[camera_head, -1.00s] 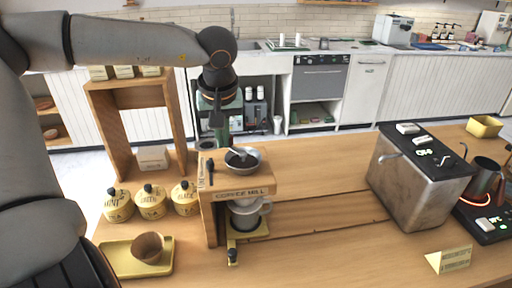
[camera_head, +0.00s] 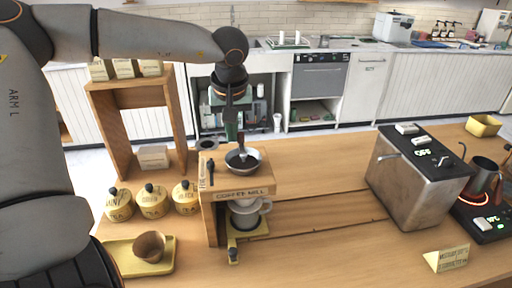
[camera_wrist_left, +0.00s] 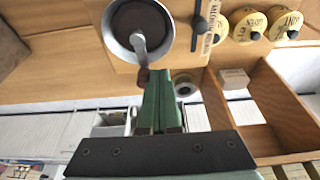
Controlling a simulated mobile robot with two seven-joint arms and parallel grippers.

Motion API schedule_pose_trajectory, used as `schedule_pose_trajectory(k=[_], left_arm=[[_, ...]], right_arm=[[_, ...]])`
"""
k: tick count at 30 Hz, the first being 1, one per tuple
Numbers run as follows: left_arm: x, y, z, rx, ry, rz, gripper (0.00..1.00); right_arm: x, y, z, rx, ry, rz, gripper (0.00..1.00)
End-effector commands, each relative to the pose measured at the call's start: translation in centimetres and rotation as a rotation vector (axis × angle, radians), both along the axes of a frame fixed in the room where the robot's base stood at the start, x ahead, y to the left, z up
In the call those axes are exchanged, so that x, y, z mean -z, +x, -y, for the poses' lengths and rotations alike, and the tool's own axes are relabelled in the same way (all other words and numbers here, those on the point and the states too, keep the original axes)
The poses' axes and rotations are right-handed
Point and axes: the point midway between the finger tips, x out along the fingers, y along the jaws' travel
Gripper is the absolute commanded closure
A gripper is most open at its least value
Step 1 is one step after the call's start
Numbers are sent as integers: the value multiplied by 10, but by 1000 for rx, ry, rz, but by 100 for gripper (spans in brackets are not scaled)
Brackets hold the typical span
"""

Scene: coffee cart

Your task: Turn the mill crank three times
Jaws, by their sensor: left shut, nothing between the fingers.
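The coffee mill (camera_head: 262,184) stands on the wooden counter, with a dark round bowl on top. In the left wrist view the metal crank arm (camera_wrist_left: 139,44) runs from the bowl's middle to a brown knob (camera_wrist_left: 143,77) near the rim. My left gripper (camera_head: 232,135) points down behind the bowl. Its green fingers (camera_wrist_left: 160,76) are shut and empty, with their tips just beside the knob. I cannot tell whether they touch it. A white cup (camera_head: 265,207) sits under the mill top. My right gripper is not in view.
Yellow tea jars (camera_head: 152,202) and a yellow tray (camera_head: 119,251) with a brown cup stand left of the mill. A wooden shelf (camera_head: 181,125) rises behind the jars. A metal box (camera_head: 405,190) stands right. The counter between mill and box is clear.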

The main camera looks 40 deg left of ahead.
Motion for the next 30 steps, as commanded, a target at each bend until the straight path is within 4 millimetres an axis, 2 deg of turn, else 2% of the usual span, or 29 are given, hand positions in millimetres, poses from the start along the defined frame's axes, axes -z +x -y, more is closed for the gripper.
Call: schedule_pose_trajectory(k=[11,19,30], left_arm=[[0,4,1,1,0,1,100],[0,18,6,1,1,0,100],[0,20,9,1,0,1,100]], right_arm=[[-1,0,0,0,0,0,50],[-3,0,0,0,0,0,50],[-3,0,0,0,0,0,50]])
